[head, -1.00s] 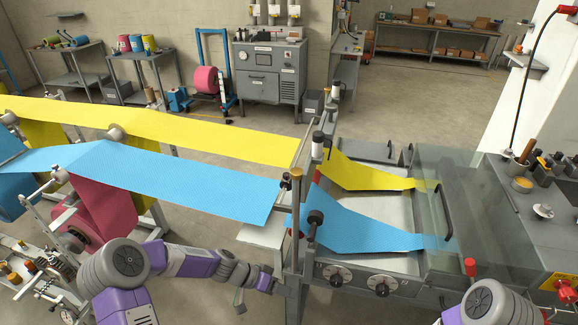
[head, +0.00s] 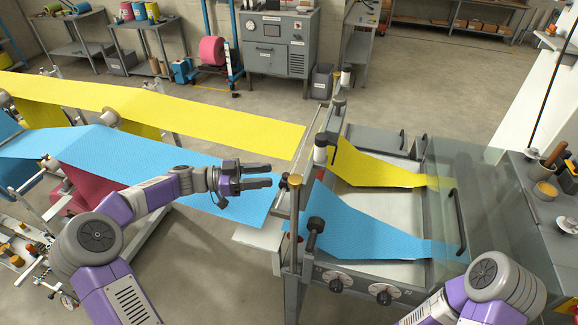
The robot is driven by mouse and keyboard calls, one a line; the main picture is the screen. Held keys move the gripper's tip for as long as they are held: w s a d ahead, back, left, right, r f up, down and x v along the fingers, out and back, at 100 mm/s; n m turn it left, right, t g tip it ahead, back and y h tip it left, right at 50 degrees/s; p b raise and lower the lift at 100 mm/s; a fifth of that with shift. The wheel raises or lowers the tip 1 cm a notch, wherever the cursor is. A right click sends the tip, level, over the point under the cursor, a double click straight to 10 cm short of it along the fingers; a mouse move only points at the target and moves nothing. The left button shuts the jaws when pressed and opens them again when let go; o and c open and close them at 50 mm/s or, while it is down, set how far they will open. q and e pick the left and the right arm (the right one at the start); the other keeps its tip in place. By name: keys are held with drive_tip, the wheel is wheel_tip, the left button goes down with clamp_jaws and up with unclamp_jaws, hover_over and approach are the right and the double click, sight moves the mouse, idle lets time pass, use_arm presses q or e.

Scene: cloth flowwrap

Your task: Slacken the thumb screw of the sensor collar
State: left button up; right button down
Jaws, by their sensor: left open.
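My left gripper (head: 271,176) is open and empty, above the right end of the blue web. Its two dark fingers point right, side by side. Just right of the fingertips, a small brass-topped knob (head: 295,180) on a dark fitting stands at the near rail of the machine frame. It appears to be the sensor collar's thumb screw, but it is too small to be certain. A gap seems to remain between the fingertips and the knob. My right arm shows at the lower right; its gripper is out of the picture.
The blue web (head: 130,157) lies below my left forearm, and the yellow web (head: 220,125) runs behind it. A black knob (head: 315,225) sits on the frame near the brass one. A clear guard (head: 470,190) covers the machine's right side.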

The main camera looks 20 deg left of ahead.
sight(286, 175)
use_arm(q)
drive_tip(key=x, duration=0.6)
drive_tip(key=shift+s+d+p, duration=0.15)
drive_tip(key=shift+d+p, duration=0.2)
drive_tip(key=shift+p, duration=0.05)
clamp_jaws()
